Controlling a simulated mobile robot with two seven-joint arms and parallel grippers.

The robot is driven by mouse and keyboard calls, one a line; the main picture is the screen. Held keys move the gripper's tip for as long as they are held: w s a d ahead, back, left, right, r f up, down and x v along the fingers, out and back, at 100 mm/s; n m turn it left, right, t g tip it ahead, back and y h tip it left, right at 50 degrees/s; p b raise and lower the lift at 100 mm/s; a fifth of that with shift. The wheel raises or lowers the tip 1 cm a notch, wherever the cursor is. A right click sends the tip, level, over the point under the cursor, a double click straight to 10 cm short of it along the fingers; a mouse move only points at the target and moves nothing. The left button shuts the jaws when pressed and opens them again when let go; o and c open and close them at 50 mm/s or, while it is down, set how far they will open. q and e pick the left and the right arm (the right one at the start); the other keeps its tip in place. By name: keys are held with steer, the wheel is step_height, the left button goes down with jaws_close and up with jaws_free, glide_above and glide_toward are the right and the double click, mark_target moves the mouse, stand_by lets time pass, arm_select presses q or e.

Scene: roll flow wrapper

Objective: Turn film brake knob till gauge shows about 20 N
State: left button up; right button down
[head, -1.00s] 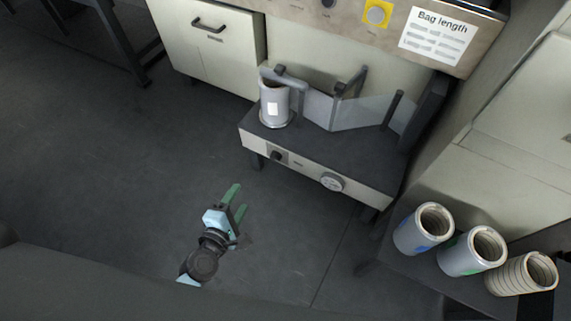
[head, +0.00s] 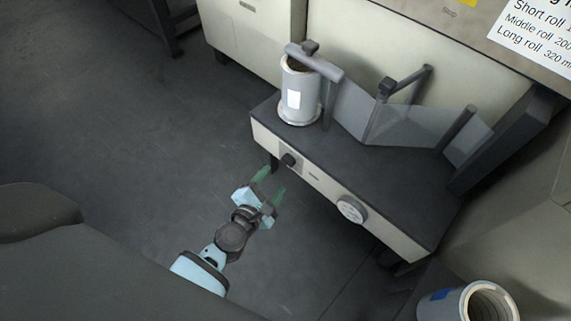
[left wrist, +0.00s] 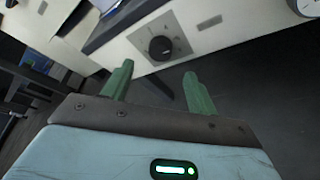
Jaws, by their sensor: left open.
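The film brake knob (head: 289,160) is a black round knob on the cream front panel of the low film stand. It also shows in the left wrist view (left wrist: 160,48), on a grey plate with small marks, ahead of and between the fingertips. The round white gauge (head: 351,209) sits to the right on the same panel; its reading is too small to tell. Its edge shows in the left wrist view (left wrist: 306,6). My left gripper (head: 270,183) has green fingers, is open and empty, and is just short of the panel below the knob. My right gripper is not in view.
A grey film roll (head: 296,92) stands upright on the dark stand top (head: 385,165), with film running right past posts. A spare roll (head: 466,302) is at the lower right. Cream machine cabinets stand behind. The floor left of the stand is clear.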

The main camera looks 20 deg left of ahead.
mark_target(286, 164)
arm_select(q)
steer(key=b+x, duration=0.2)
steer(key=x, duration=0.4)
steer(key=shift+w+f, duration=0.15)
steer(key=shift+w, duration=0.1)
steer(key=shift+w+f, duration=0.1)
steer(key=shift+w, duration=0.35)
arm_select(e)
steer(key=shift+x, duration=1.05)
arm_select(q)
steer(key=c, duration=0.9)
steer(key=shift+c, duration=0.4)
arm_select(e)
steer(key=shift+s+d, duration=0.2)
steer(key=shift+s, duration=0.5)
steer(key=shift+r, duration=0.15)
